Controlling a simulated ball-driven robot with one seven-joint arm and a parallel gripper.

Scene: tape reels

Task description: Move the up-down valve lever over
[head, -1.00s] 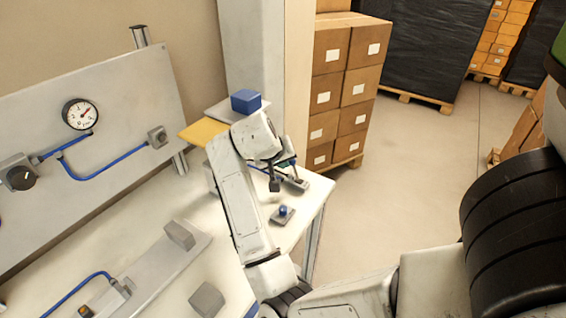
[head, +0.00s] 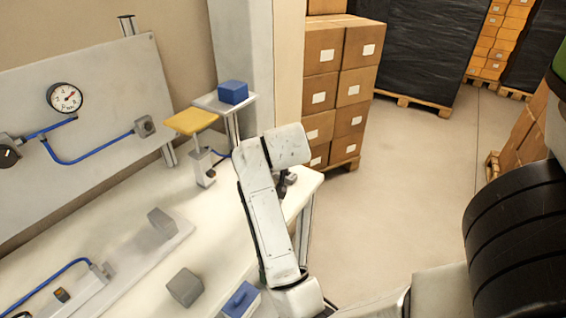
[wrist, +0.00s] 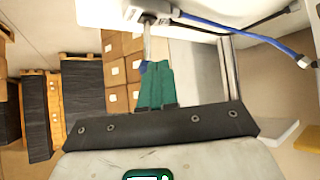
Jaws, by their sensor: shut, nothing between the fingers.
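In the wrist view a grey valve body (wrist: 150,14) sits on the white table surface at the top of the picture. A pale lever stem (wrist: 147,42) runs from it to a blue knob (wrist: 143,68). My gripper's green fingers (wrist: 156,72) are shut and empty, with their tips right beside the stem and knob. I cannot tell whether they touch. Only a small dark grey part (head: 290,180) shows past the arm at the table's right end.
A blue hose (wrist: 240,32) runs near the valve. The table (head: 215,235) also carries grey blocks (head: 185,288) and a blue piece (head: 240,300). A yellow plate (head: 190,120) and a blue box (head: 232,92) on a stand are behind.

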